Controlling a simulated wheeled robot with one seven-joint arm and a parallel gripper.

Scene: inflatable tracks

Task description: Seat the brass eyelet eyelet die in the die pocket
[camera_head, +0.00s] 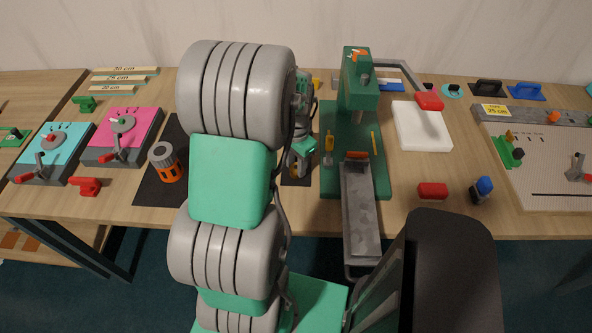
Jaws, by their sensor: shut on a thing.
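My gripper (297,166) points down over a dark mat, just left of the green press, partly covered by my own arm. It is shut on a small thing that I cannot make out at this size. The green press (357,105) stands upright on its green base plate (374,187). A small yellow upright piece (328,143) stands on the left of that base, apart from my gripper. I cannot tell whether it is a die. The die pocket cannot be made out. Another small yellow thing (316,83) shows behind my arm.
A grey metal trough (360,210) runs from the press over the table's front edge. A white block (422,125), a red block (432,190) and a blue-topped piece (483,188) lie right of the press.

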